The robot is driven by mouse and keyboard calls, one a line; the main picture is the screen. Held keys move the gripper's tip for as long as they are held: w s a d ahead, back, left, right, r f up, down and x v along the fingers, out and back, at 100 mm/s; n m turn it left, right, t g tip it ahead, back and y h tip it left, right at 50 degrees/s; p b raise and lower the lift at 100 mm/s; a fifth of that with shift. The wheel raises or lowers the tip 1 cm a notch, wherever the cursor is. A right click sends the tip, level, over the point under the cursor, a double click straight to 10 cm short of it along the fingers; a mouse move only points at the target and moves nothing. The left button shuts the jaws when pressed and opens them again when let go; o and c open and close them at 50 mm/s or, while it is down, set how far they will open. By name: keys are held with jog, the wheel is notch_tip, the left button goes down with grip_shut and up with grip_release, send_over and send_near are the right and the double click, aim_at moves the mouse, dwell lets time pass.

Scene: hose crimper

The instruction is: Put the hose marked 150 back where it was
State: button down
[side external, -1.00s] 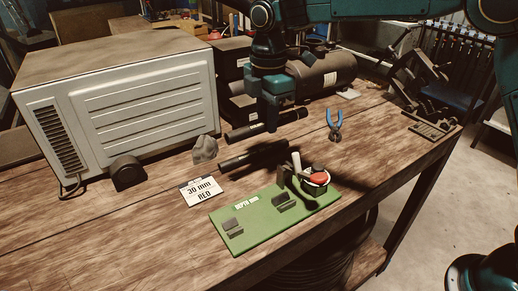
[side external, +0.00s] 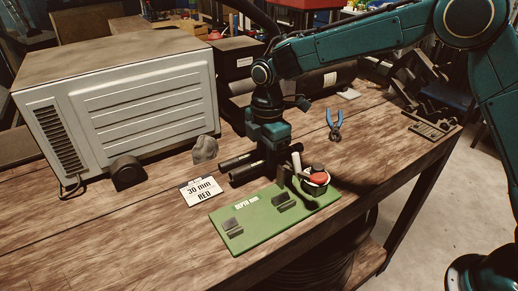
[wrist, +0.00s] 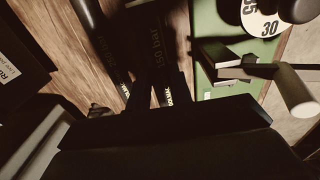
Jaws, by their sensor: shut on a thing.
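The black hose marked 150 (wrist: 157,45) shows in the wrist view, with "150 bar" printed along it, between my fingers. My gripper (wrist: 160,92) is shut on it and points down. In the side view my gripper (side external: 267,163) is low over the bench, just behind the green board, and the hose (side external: 243,174) sticks out to its left. The hose is at or just above the bench top; I cannot tell if it touches. A second black hose (side external: 234,160) lies roughly parallel behind it; it shows left of the held one in the wrist view (wrist: 106,45).
The green crimper board (side external: 262,228), with blocks, a lever and a round red-topped part (side external: 317,178), is close in front. A "30 mm RED" card (side external: 201,191) and a grey lump (side external: 205,149) lie left. Blue pliers (side external: 335,125) lie right. A white box (side external: 130,100) stands back left.

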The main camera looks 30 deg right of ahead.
jog(key=shift+f, duration=1.15)
jog(key=shift+f, duration=0.15)
jog(key=c, duration=1.3)
grip_release()
jog(key=shift+o, duration=0.2)
notch_tip(320, 180, up, 12)
jog(key=shift+r, duration=0.25)
